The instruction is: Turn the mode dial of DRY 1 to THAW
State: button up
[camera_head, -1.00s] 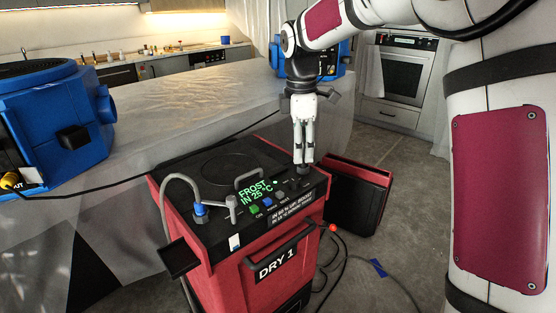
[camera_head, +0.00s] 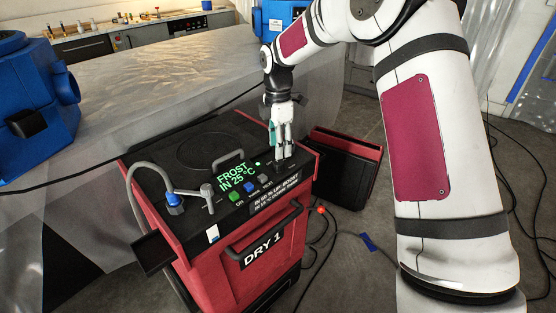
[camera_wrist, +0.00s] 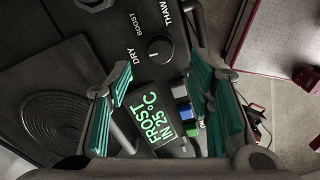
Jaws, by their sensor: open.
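DRY 1 (camera_head: 262,250) is a red and black machine with a sloped black control panel. Its green display (camera_head: 234,177) reads "FROST IN 25 °C". The mode dial (camera_wrist: 160,48) is a round dark knob in the wrist view, ringed by the labels DRY, BOOST and THAW. A small light mark on the dial appears to face the DRY side. My gripper (camera_head: 281,155) points down over the right end of the panel, where the fingers largely hide the dial. In the wrist view my gripper (camera_wrist: 160,88) has its teal-padded fingers wide apart, with nothing between them; the dial lies beyond them.
Coloured buttons (camera_head: 249,188) sit beside the display. A grey hose (camera_head: 143,166) and a handle (camera_head: 227,158) rise from the machine's top. A red and black case (camera_head: 347,165) stands at right. Cables lie on the floor. A covered table (camera_head: 170,80) is behind.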

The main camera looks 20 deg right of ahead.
aim_at(278, 162)
notch_tip(278, 162, down, 6)
jog(key=shift+f, duration=0.1)
dwell(0.4)
grip_shut()
